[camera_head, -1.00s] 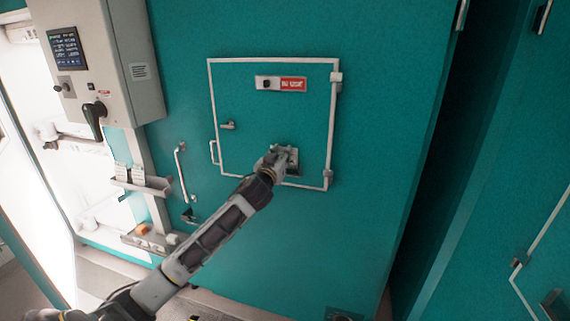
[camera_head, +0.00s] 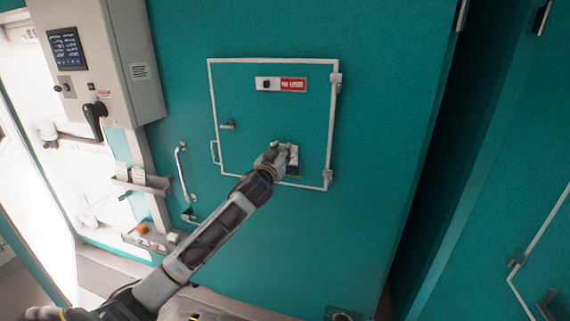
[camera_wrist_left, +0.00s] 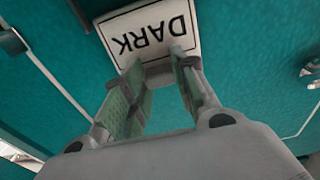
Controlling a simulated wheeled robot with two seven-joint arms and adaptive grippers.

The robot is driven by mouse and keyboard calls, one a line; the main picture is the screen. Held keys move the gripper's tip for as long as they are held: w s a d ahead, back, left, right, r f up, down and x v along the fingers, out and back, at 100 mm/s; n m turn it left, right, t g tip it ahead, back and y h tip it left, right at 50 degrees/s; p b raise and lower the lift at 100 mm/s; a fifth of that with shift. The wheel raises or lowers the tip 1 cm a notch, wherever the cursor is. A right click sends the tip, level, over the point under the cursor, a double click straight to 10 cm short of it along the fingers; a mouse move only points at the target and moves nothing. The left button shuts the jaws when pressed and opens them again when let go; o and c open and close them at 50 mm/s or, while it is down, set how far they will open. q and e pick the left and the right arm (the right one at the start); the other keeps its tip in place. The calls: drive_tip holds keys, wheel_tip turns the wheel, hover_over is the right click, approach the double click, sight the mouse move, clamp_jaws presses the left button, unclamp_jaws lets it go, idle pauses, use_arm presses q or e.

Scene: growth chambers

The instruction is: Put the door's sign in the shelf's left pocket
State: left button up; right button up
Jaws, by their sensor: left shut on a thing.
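The sign (camera_head: 293,153) is a white plate at the lower part of the framed door (camera_head: 250,115). In the left wrist view the sign (camera_wrist_left: 150,32) reads "DARK", upside down. My left gripper (camera_head: 280,154) is shut on its near edge; its fingertips also show in the left wrist view (camera_wrist_left: 160,68). Part of the sign is hidden by the gripper in the head view. A small shelf (camera_head: 150,186) at the left, below the control box, has upright cards at its left and middle; its pockets are too small to make out. My right gripper is not in view.
A control box (camera_head: 110,60) with a screen and black handle hangs at upper left. A vertical handle (camera_head: 181,172) stands between shelf and door. A lower tray (camera_head: 150,243) holds an orange and a white item. The teal wall right of the door is clear.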

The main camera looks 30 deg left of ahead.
use_arm(q)
drive_tip(key=shift+r+p, duration=0.7)
drive_tip(key=shift+r, duration=0.25)
drive_tip(key=shift+s, duration=0.15)
idle(0.3)
drive_tip(key=shift+s+d+f, duration=0.1)
drive_tip(key=shift+s, duration=0.1)
drive_tip(key=b+v, duration=0.1)
drive_tip(key=v, duration=0.8)
drive_tip(key=shift+s, duration=0.2)
idle(0.9)
idle(0.4)
